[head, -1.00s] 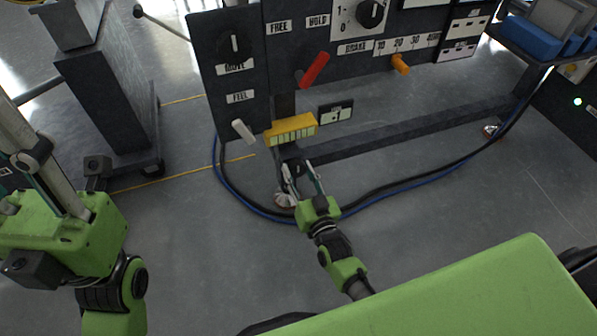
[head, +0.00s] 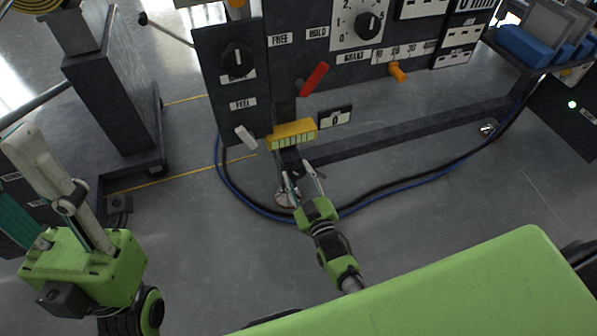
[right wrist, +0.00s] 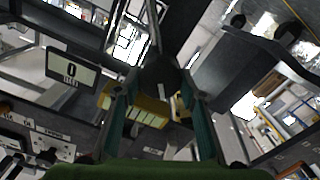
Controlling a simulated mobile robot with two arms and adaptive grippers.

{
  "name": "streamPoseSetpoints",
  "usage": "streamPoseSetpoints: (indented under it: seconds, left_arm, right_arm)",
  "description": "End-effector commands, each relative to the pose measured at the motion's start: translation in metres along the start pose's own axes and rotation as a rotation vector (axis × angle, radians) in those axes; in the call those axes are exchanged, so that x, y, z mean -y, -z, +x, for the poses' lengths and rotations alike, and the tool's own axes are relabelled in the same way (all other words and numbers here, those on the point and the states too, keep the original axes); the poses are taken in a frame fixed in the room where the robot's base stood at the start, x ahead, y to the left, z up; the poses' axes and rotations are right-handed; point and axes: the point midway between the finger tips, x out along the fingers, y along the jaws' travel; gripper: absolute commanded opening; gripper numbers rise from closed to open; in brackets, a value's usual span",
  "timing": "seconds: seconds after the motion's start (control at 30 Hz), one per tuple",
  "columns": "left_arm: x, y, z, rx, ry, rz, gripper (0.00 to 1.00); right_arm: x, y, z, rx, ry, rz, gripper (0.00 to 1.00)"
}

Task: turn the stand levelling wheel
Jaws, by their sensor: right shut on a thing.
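The levelling wheel shows in the right wrist view as a dark rounded part (right wrist: 161,73) between my fingertips. My right gripper (head: 298,172) is shut on it, at the stand's lower left corner, above a pale foot (head: 284,198). The fingers hide part of the wheel in the head view. A yellow level block (head: 292,133) with pale windows sits just above. A small display (head: 335,117) beside it reads 0; it also shows in the right wrist view (right wrist: 73,71). My left gripper (head: 50,195) is at the far left, away from the stand; its jaw opening is unclear.
Black and blue cables (head: 400,187) curve over the floor around the foot. A dark column (head: 115,105) stands left.

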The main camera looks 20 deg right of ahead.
Motion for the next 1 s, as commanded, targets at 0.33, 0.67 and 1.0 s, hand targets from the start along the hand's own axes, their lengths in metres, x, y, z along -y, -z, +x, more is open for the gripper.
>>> streamPoseSetpoints:
  seconds: [0.33,0.67,1.0]
  left_arm:
    - [-0.0003,0.0011,0.0056,0.0,0.0,0.0,0.4]
    - [-0.0003,0.0011,0.0064,0.0,0.0,-0.001,0.4]
    - [-0.0003,0.0012,0.0065,0.0,0.0,-0.001,0.4]
  right_arm:
    - [0.0011,-0.0003,-0.0004,0.001,0.001,-0.179,0.16]
    - [0.0014,-0.0011,-0.0006,0.002,0.002,-0.228,0.16]
    - [0.0014,-0.0012,-0.0007,0.002,0.002,-0.227,0.45]
